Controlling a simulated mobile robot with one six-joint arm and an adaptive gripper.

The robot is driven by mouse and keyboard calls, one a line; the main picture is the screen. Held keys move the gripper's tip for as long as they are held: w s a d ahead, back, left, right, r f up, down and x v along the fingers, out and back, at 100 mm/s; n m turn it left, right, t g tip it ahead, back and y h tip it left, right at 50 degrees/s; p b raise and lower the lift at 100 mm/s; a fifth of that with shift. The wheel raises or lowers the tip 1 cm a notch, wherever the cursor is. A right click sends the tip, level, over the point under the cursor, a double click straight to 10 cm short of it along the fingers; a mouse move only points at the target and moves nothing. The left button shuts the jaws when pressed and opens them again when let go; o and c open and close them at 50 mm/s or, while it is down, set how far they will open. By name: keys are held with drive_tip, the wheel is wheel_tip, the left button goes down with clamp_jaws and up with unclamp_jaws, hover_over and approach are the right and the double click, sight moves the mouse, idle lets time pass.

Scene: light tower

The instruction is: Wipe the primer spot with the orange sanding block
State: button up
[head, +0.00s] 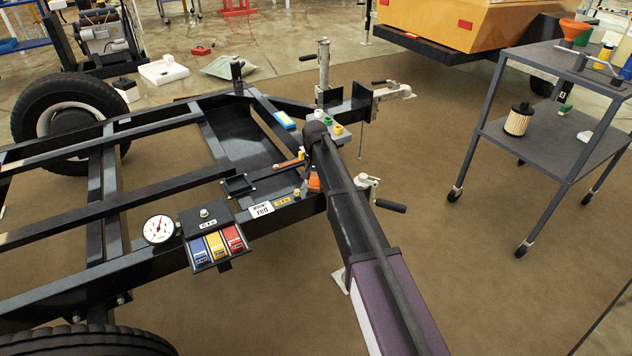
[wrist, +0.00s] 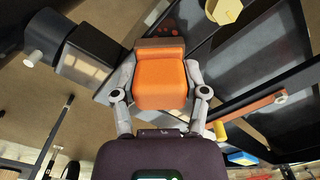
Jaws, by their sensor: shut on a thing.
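My gripper (wrist: 160,95) is shut on the orange sanding block (wrist: 160,78), with one finger on each side of it in the wrist view. The block's brown face (wrist: 160,43) points away from my palm. Small reddish-brown spots (wrist: 195,14) show on a dark surface just beyond the block; I cannot tell if they are the primer spot. In the head view the orange block (head: 314,182) shows beside my dark arm, near the trailer frame's front; my arm hides most of the gripper. A white card (head: 262,209) on the frame seems to read "red".
Blue, yellow and red packs (head: 215,245) sit in a holder on the dark frame (head: 150,265), beside a round gauge (head: 158,229). A grey cart (head: 550,130) stands right. Open floor lies between.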

drive_tip(key=shift+w+a+f, duration=0.1)
drive_tip(key=shift+w+a, duration=0.3)
drive_tip(key=shift+w, duration=0.2)
drive_tip(key=shift+w+a+f, duration=0.1)
drive_tip(key=shift+w+a, duration=0.25)
drive_tip(key=shift+w, duration=0.25)
drive_tip(key=shift+w+a, duration=0.2)
drive_tip(key=shift+w, duration=0.05)
drive_tip(key=shift+r, duration=0.15)
drive_tip(key=shift+s+d, duration=0.5)
drive_tip(key=shift+s, duration=0.3)
drive_tip(key=shift+s+d, duration=0.5)
drive_tip(key=shift+s, duration=0.25)
drive_tip(key=shift+s+d, duration=0.45)
drive_tip(key=shift+s, duration=0.3)
drive_tip(key=shift+s+d, duration=0.45)
drive_tip(key=shift+s, duration=0.25)
